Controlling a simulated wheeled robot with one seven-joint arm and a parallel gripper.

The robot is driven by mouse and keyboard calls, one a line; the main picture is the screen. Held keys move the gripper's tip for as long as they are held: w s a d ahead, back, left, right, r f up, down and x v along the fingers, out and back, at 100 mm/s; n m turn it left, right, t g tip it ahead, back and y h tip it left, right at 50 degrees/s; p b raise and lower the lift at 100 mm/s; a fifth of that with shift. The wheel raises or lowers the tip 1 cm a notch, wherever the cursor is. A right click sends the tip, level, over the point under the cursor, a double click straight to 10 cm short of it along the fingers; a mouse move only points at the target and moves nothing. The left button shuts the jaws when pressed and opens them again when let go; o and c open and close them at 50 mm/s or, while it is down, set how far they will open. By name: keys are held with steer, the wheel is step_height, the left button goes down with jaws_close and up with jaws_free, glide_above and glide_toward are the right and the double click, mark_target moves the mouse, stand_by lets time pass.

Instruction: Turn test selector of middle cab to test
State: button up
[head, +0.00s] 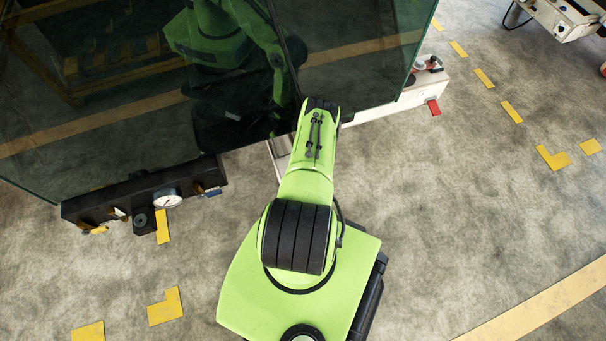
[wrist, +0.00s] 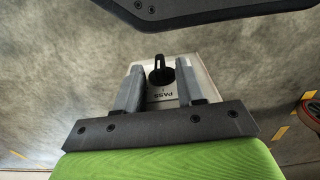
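A black selector knob (wrist: 159,72) stands on a light plate (wrist: 199,66) in the wrist view. Its narrow grip points up the picture. A dark label reading PASS shows on the plate below the knob, and any other label is hidden or too small to read. My gripper (wrist: 160,68) is open, with one finger on each side of the knob and a visible gap to it on both sides. I cannot tell how deep the fingertips sit relative to it. In the head view my arm hides the gripper and knob.
Dark glass panels (head: 120,80) stand close in front of my arm. A black base with a round gauge (head: 167,198) is at the left, and a white base with a red block (head: 434,107) at the right. A dark edge (wrist: 200,12) crosses above the knob.

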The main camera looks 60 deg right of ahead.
jaws_close()
steer(key=shift+w+a+g+h, duration=0.15)
steer(key=shift+a+g+h, duration=0.05)
steer(key=shift+g+h, duration=0.35)
steer(key=shift+w+a+g+h, duration=0.15)
steer(key=shift+g+h, duration=0.3)
steer(key=shift+g, duration=0.1)
jaws_free()
